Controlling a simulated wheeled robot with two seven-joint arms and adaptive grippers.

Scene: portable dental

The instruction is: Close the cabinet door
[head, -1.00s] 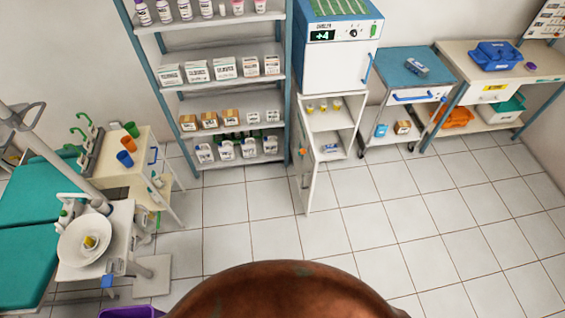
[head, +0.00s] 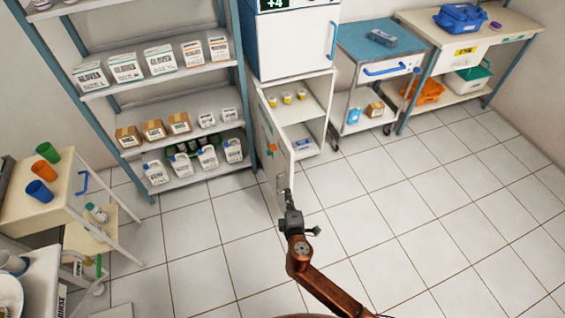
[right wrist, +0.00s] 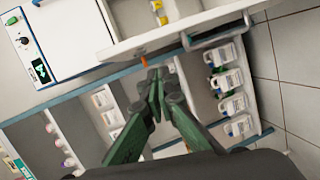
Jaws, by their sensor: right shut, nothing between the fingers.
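The cabinet door (head: 270,145) is a tall white panel standing open from the white cabinet (head: 305,107) under the cooler, and it juts toward me. An orange mark shows on it. My right gripper (head: 288,194) is at the door's near, lower edge; whether it touches is unclear. In the right wrist view, my right gripper's green-and-grey fingers (right wrist: 160,82) are shut and empty, close beside the white door edge (right wrist: 205,24) and an orange piece. My left gripper is out of view.
A blue-framed shelf (head: 165,102) with boxes and jugs stands left of the door. A blue-topped cart (head: 378,42) and a cream table (head: 475,25) stand to the right. A small side table (head: 70,195) is at left. The tiled floor in front is clear.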

